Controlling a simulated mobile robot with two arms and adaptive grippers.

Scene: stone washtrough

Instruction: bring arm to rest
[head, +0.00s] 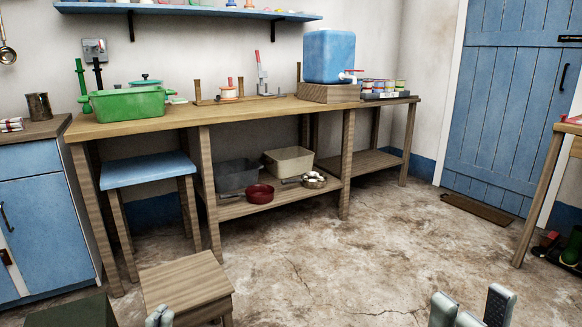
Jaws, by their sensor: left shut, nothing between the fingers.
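My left gripper (158,316) shows only as small grey tips at the bottom edge, in front of the low wooden stool. The tips are together, with nothing seen between them. My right gripper (471,306) stands at the bottom right over bare floor. Its grey fingers are apart and nothing shows between them. The rest of both arms is out of the picture.
A low wooden stool (186,281) is close to my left gripper. A long workbench (240,110) holds a green tub (125,103) and a blue water container (329,56). A blue-topped stool (148,169) stands under it. The middle floor is clear.

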